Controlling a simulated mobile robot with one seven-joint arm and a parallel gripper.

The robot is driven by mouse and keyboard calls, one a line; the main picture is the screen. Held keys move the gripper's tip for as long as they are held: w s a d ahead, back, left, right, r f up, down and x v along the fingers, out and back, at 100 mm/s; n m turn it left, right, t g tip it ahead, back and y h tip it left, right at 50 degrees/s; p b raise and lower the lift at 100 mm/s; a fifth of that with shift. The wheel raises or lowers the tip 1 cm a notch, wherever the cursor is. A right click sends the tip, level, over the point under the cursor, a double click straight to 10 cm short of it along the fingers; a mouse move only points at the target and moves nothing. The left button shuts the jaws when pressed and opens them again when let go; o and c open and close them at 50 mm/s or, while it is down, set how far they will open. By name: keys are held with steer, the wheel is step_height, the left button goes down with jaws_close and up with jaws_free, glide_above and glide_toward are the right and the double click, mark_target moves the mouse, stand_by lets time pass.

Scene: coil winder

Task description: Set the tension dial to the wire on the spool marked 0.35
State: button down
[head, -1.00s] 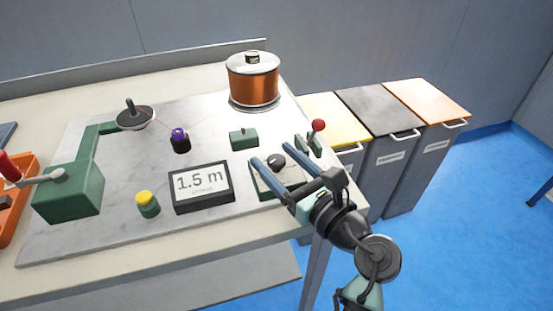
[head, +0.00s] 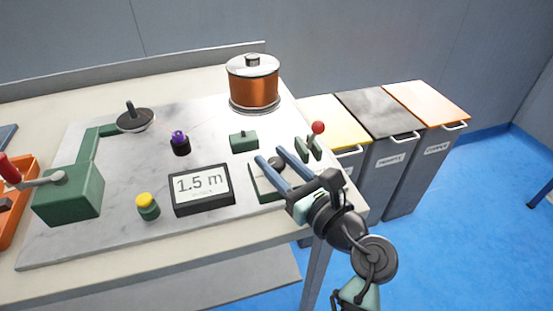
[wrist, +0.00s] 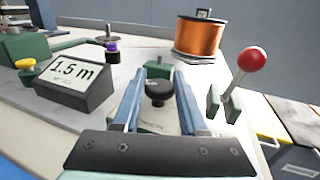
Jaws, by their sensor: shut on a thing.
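The tension dial is a black knob (head: 274,163) on a green-sided box (head: 262,188) with a pale top, near the table's front right. In the wrist view the knob (wrist: 157,92) sits between the fingers, and its scale is too small to read. My gripper (head: 269,154) is shut on the knob with one blue finger on each side; the fingers show in the wrist view (wrist: 160,72). A spool of copper-orange wire (head: 253,90) stands upright at the back right.
A red-ball lever (head: 317,128) stands close to the right of my gripper. A display (head: 202,188) reading 1.5 m, a yellow-topped button (head: 148,206), a purple-topped post (head: 180,142) and a small green block (head: 243,141) lie to the left. Bins (head: 388,115) stand beyond the table's right edge.

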steer(key=shift+r+m+h+p, duration=0.1)
steer(key=shift+m+h+p, duration=0.2)
steer(key=shift+p, duration=0.2)
steer(key=m+t+h+p, duration=0.1)
steer(key=h+p, duration=0.1)
steer(key=p, duration=0.1)
steer(key=m+t+h+p, duration=0.1)
steer(key=m+h+p, duration=0.1)
steer(key=p, duration=0.1)
steer(key=shift+a+r+h+p, duration=0.15)
steer(key=shift+r+h+p, duration=0.15)
steer(key=shift+r+p, duration=0.05)
steer(key=m+h+p, duration=0.2)
steer(key=h+p, duration=0.1)
steer(key=p, duration=0.1)
steer(key=m+t+h+p, duration=0.1)
steer(key=h+p, duration=0.1)
steer(key=p, duration=0.3)
steer(key=shift+r+m+h, duration=0.1)
steer(key=shift+m+h, duration=0.3)
steer(key=m+h+p, duration=0.2)
steer(key=h, duration=0.1)
steer(key=shift+w+f+p, duration=0.1)
steer(key=shift+f+p, duration=0.1)
steer(key=shift+p, duration=0.2)
steer(key=shift+f+m+g+h, duration=0.15)
steer(key=shift+m+g+h, duration=0.55)
steer(key=shift+m+h, duration=0.85)
steer(key=shift+h, duration=0.55)
